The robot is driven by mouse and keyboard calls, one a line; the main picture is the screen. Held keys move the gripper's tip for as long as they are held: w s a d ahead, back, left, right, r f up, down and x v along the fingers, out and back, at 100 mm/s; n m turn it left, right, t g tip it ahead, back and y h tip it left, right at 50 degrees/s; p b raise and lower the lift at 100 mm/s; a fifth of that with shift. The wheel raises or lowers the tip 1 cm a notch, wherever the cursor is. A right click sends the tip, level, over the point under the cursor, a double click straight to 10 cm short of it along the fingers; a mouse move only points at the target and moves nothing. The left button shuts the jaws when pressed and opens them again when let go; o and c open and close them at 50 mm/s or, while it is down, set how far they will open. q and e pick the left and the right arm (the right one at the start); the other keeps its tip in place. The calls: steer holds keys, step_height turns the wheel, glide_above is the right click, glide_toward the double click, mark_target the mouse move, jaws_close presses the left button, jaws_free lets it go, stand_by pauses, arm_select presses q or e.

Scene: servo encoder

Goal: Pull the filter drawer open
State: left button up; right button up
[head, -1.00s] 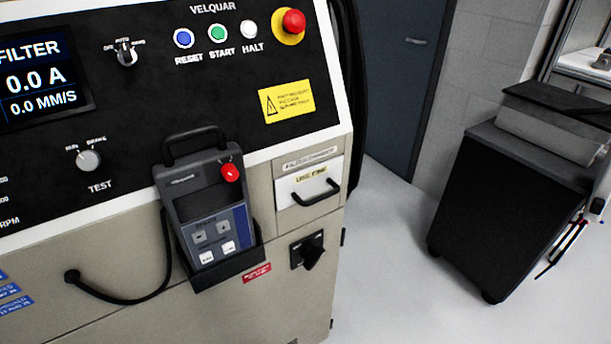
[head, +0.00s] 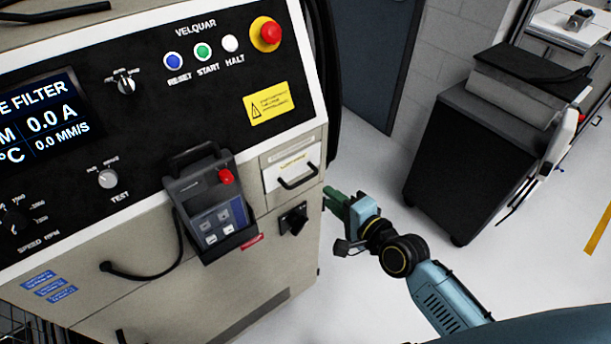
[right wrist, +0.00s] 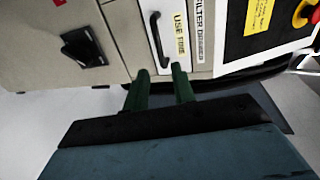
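The filter drawer (head: 275,178) is a small white-fronted drawer at the right end of the beige machine. Its front looks flush with the panel. Its dark bar handle (head: 299,181) runs across the front. In the right wrist view, the drawer (right wrist: 170,14) lies straight ahead, with the handle (right wrist: 155,38) just beyond the fingertips. My right gripper (head: 330,199) has green fingers and is just right of and below the drawer in the head view. In the right wrist view, its fingers (right wrist: 160,72) are apart with nothing between them. My left gripper is not in view.
A black rotary switch (head: 293,219) sits below the drawer. A handheld pendant (head: 208,205) hangs in a holder to its left, with a looping cable. A red stop button (head: 266,34) is above. A dark cart (head: 470,165) stands at right; the floor between is clear.

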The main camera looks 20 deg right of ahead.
mark_target(305, 179)
steer(key=x, duration=1)
steer(key=shift+w+a+f, duration=0.1)
steer(key=shift+w, duration=0.25)
steer(key=shift+c, duration=0.5)
jaws_close()
